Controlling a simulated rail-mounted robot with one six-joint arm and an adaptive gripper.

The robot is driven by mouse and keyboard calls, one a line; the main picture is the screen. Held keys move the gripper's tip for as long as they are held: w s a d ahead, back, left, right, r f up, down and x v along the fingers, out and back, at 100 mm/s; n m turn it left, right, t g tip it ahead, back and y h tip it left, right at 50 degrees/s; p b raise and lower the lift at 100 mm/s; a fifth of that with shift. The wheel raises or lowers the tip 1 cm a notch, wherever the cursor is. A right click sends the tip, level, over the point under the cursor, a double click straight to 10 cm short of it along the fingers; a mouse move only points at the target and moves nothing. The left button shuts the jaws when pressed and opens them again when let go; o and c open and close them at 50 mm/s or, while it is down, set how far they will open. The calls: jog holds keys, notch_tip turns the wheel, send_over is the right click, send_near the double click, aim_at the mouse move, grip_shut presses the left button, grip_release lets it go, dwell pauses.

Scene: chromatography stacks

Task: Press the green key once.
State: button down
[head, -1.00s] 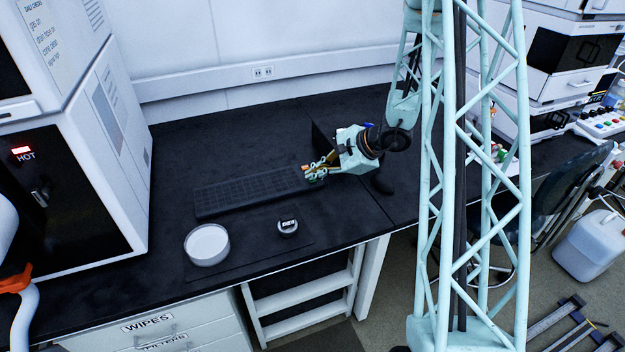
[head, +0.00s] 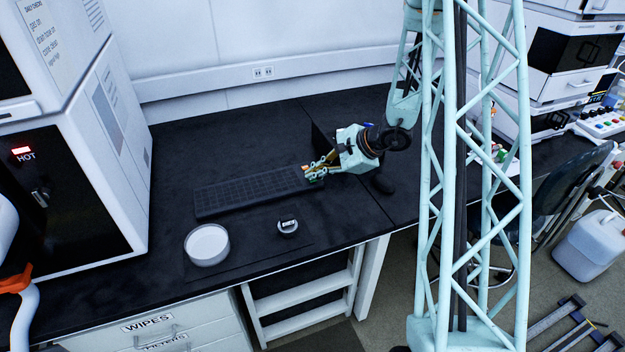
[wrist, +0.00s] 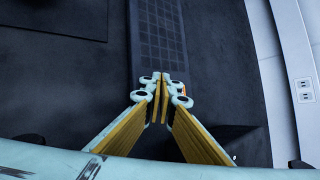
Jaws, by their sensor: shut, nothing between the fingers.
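A long black keyboard (head: 250,190) lies on the dark bench, and it also shows in the wrist view (wrist: 158,35). Its keys look uniformly dark. I cannot make out a green key on the part that shows. My gripper (head: 308,173) is at the keyboard's right end, and it also shows in the wrist view (wrist: 160,77) with its fingertips together and nothing between them. The fingers hide that end of the keyboard. A small orange patch (wrist: 182,92) shows beside the fingers. I cannot tell whether the fingertips touch the keyboard.
A black mouse (head: 382,184) lies to the right of the gripper. A round white dish (head: 207,244) and a small device with a display (head: 288,226) stand in front of the keyboard. A panel with coloured buttons (head: 605,123) is at the far right.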

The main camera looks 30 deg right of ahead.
jog(key=shift+r, duration=0.45)
jog(key=shift+r, duration=0.1)
jog(key=shift+r+p, duration=1.05)
jog(key=shift+r, duration=1.4)
